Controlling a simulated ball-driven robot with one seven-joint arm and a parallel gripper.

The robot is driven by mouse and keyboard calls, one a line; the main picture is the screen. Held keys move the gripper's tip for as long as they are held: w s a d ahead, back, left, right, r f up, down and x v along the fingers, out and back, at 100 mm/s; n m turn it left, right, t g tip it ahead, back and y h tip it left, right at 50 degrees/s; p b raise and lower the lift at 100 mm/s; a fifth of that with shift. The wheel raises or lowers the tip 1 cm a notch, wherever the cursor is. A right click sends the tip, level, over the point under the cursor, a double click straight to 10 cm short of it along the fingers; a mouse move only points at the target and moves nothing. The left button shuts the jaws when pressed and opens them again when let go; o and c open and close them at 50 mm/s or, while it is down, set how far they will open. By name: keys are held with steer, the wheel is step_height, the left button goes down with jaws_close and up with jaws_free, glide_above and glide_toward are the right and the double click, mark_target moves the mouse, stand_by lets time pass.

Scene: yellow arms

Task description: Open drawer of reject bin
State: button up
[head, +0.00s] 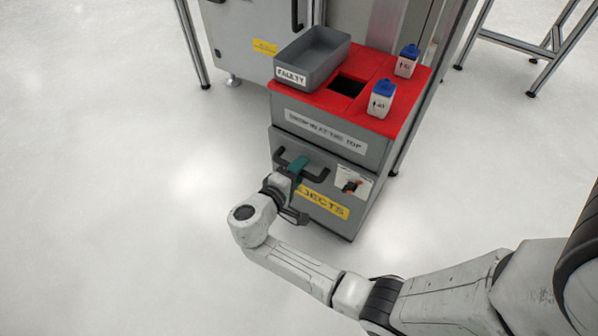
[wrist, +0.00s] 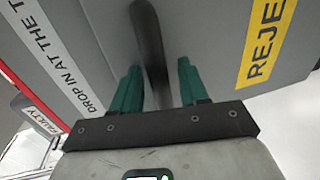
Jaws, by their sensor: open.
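The reject bin is a grey cabinet with a red top (head: 345,112). Its drawer front (head: 345,226) carries the yellow REJECTS label and looks flush with the body. The black bar handle (head: 317,178) is on the upper part of the drawer front. My gripper (head: 298,163) is at the handle, its green fingers open. In the wrist view the handle (wrist: 149,40) runs between the two fingers of my gripper (wrist: 160,75), with a gap visible on the right side. Part of the handle is hidden behind my gripper in the head view.
A grey FAULTY tray (head: 313,57) and two blue-capped white containers (head: 381,98) (head: 406,61) stand on the red top around a dark square opening (head: 347,86). A grey machine cabinet (head: 245,30) is behind. The floor in front and to the left is clear.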

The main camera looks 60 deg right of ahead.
steer(key=shift+d, duration=0.15)
steer(key=shift+c, duration=0.4)
jaws_close()
